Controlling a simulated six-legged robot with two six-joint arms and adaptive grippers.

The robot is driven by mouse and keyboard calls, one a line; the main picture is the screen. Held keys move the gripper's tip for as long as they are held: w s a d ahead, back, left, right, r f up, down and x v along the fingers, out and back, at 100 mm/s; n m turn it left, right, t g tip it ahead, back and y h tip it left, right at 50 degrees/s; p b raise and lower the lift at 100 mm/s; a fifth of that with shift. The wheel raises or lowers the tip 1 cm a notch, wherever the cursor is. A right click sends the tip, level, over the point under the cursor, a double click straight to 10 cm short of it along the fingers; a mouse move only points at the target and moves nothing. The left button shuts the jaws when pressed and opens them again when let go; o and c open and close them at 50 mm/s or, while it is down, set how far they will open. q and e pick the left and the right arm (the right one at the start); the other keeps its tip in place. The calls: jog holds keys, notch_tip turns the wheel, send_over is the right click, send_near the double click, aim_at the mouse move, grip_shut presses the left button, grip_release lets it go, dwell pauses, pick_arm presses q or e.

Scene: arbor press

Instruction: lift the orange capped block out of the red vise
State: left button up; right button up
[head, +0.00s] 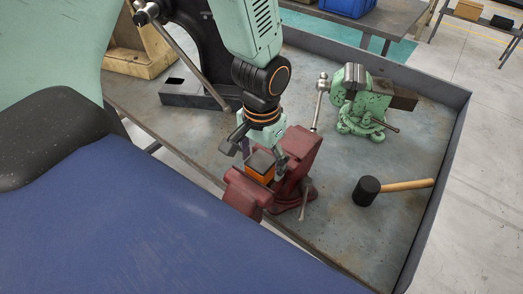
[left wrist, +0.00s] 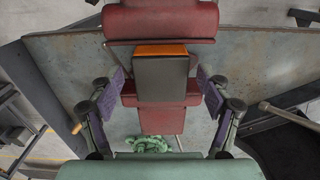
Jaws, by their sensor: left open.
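The orange block with a dark grey cap (head: 261,163) sits between the jaws of the red vise (head: 298,165). In the left wrist view the grey cap (left wrist: 161,80) faces the camera, with an orange side strip (left wrist: 161,50) along its upper edge. The red vise (left wrist: 161,120) shows above and below it there. My left gripper (head: 259,150) is at the block in the head view. In the left wrist view its open fingers (left wrist: 161,92) stand on either side of the block, with a gap on each side. My right gripper is not in view.
A green vise (head: 362,108) stands on the metal bench to the right of the red one. A black-headed mallet (head: 368,190) lies nearer the bench's right edge. A black press (head: 190,85) with a long lever stands behind my left arm. Bench between the mallet and the vises is bare.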

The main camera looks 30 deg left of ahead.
pick_arm(q)
jog(key=shift+s, duration=0.25)
jog(key=shift+w+a+f, duration=0.15)
jog(key=shift+w, duration=0.25)
jog(key=c, duration=0.4)
jog(key=shift+s, duration=0.3)
jog(key=c, duration=0.6)
jog(key=shift+w, duration=0.1)
jog(key=c, duration=0.5)
